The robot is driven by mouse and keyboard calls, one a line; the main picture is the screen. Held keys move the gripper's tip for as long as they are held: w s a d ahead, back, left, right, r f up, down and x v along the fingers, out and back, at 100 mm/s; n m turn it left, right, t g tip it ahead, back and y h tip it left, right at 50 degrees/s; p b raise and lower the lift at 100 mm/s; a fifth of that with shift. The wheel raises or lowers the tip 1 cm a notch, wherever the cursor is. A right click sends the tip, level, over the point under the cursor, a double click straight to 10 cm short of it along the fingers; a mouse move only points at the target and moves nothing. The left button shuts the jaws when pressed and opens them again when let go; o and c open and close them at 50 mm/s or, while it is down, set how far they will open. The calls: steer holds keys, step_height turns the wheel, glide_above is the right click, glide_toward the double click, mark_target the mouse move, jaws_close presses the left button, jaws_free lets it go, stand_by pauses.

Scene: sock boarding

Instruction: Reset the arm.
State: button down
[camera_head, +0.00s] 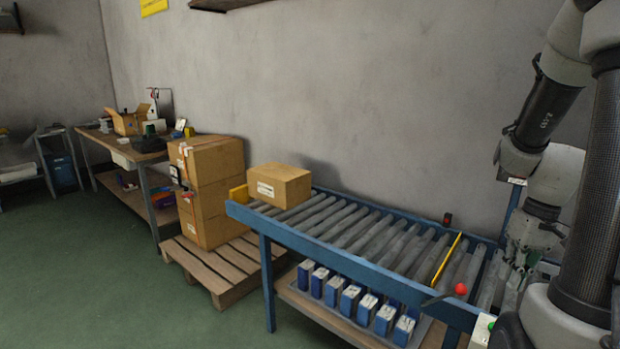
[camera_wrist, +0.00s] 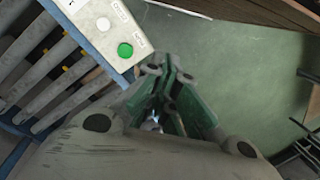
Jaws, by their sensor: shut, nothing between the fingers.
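My arm stands at the right side of the head view, folded down, with my gripper (camera_head: 516,262) hanging over the right end of the roller conveyor (camera_head: 345,228). In the wrist view my gripper (camera_wrist: 172,92) has its green-padded fingers close together with nothing between them. A control box (camera_wrist: 104,27) with a green button and a white button shows beyond the fingers at the upper left. In the head view part of my arm hides the area behind and right of the gripper.
A cardboard box (camera_head: 279,186) sits on the conveyor's far left end. Several blue-and-white boxes (camera_head: 350,299) stand on the shelf beneath. Stacked cartons (camera_head: 208,166) rest on a pallet (camera_head: 215,272). A workbench (camera_head: 125,150) stands farther left. The green floor is clear at the lower left.

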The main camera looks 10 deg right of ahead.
steer(key=s+a+r+t+h, duration=0.1)
steer(key=s+a+r+t, duration=0.1)
steer(key=a+r, duration=0.3)
steer(key=s+a+r+t+h, duration=0.1)
steer(key=s+a+r+t, duration=0.2)
steer(key=a+r, duration=0.3)
step_height(320, 180, up, 5)
steer(key=shift+s+a+f+n, duration=0.1)
steer(key=shift+s+a+n, duration=0.1)
steer(key=shift+s+n, duration=0.2)
